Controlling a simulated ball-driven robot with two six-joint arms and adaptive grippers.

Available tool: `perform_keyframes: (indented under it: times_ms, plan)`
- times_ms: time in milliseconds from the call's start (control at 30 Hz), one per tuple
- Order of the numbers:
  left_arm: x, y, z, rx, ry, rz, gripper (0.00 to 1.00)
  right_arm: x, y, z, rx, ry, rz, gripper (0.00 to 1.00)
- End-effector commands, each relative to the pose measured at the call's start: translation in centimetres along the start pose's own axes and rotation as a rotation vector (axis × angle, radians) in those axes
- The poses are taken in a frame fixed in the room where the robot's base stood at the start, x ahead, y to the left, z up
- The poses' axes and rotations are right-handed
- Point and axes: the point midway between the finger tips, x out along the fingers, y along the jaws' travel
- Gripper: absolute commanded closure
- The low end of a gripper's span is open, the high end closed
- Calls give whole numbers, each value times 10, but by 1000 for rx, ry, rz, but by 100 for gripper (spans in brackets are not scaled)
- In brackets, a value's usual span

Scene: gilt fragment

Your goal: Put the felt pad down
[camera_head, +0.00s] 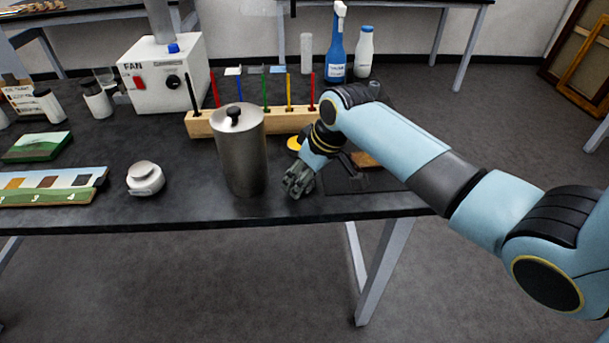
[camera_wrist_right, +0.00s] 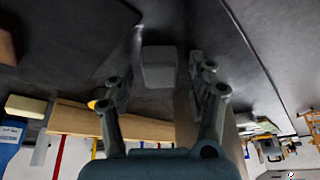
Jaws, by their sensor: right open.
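A small pale grey block, which looks like the felt pad (camera_wrist_right: 158,67), shows in the right wrist view against the dark table top. My right gripper (camera_wrist_right: 160,88) is open, with one finger on each side of the pad and a visible gap on both sides. In the head view my right gripper (camera_head: 299,183) is low over the table near its front edge, just right of the metal canister. The pad cannot be made out there, hidden by the gripper. My left gripper is in neither view.
The tall metal canister (camera_head: 241,155) stands close left of my right gripper. Behind is a wooden rack (camera_head: 205,124) with coloured sticks. A dark mat (camera_head: 345,184) and brown block (camera_head: 366,160) lie to the right. A white lidded jar (camera_head: 145,178) stands left.

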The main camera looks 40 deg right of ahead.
Motion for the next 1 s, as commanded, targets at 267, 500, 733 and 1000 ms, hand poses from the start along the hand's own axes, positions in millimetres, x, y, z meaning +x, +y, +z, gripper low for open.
perform_keyframes:
  times_ms: [267, 500, 733, 1000]
  plan:
    - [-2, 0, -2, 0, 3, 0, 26, -10, 1, -2, -1, 2, 2, 44]
    - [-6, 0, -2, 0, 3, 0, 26, -61, 1, -1, -2, 2, 2, 44]
    - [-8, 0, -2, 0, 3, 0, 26, -106, 1, -2, -1, 2, 2, 44]
    - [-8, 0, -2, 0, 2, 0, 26, -123, 0, -1, 0, -1, 0, 44]
